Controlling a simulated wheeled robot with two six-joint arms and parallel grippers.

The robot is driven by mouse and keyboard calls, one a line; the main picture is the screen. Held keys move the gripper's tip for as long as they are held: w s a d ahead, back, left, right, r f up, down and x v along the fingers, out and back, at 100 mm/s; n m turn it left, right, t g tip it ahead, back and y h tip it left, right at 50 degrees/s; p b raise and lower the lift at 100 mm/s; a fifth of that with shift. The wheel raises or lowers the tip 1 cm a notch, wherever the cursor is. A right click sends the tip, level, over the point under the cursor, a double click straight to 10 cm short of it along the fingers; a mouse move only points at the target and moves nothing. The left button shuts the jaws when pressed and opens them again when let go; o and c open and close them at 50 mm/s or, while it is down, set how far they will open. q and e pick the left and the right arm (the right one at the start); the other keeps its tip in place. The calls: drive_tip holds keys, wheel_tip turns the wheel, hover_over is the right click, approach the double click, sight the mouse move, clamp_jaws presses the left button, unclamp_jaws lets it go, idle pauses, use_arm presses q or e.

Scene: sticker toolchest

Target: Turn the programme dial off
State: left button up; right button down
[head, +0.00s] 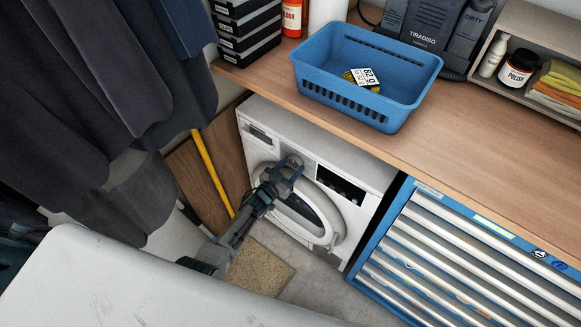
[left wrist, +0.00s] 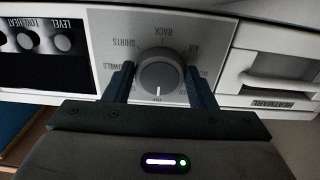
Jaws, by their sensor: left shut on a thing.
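The programme dial (left wrist: 160,72) is a round grey knob on the machine's light panel, seen upside down in the left wrist view. Words such as RACK, SHIRTS and TOWELS are printed around it. A small pale mark on the dial is at its lower edge in that view; the label it faces is not readable. My left gripper (head: 289,170) is at the upper front of the white front-loading machine (head: 356,212). Its two dark fingers are on either side of the dial, shut on it. In the head view the gripper hides the dial. My right gripper is not in view.
A wooden worktop (head: 477,140) lies above the machine, with a blue basket (head: 345,101) on it. A blue tool chest (head: 395,215) stands right of the machine. Dark clothes (head: 95,90) hang at left, near a yellow pole (head: 212,170). The machine's round door (head: 318,226) is below my gripper.

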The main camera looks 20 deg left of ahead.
use_arm(q)
drive_tip(key=o, duration=1)
drive_tip(key=shift+c, duration=0.2)
drive_tip(key=v, duration=1)
drive_tip(key=shift+s+b, duration=0.35)
drive_tip(key=shift+a, duration=0.15)
drive_tip(key=s+a+f+n+g+y+b, duration=0.1)
drive_tip(key=s+a+f+n+g+y, duration=0.15)
drive_tip(key=s+f, duration=0.8)
drive_tip(key=s+a+f+n+g+y+b, duration=0.1)
drive_tip(key=s+a+f+g+y+b, duration=0.2)
drive_tip(key=s+f, duration=0.75)
drive_tip(key=s+a+f+g, duration=0.1)
drive_tip(key=s+f+g, duration=0.4)
drive_tip(key=s+f, duration=0.4)
drive_tip(key=s+a+f+g+y+b, duration=0.1)
drive_tip(key=s+f+g, duration=0.4)
drive_tip(key=s, duration=1.3)
wheel_tip(320, 180, down, 4)
drive_tip(key=shift+a+f, duration=0.15)
drive_tip(key=shift+a, duration=0.2)
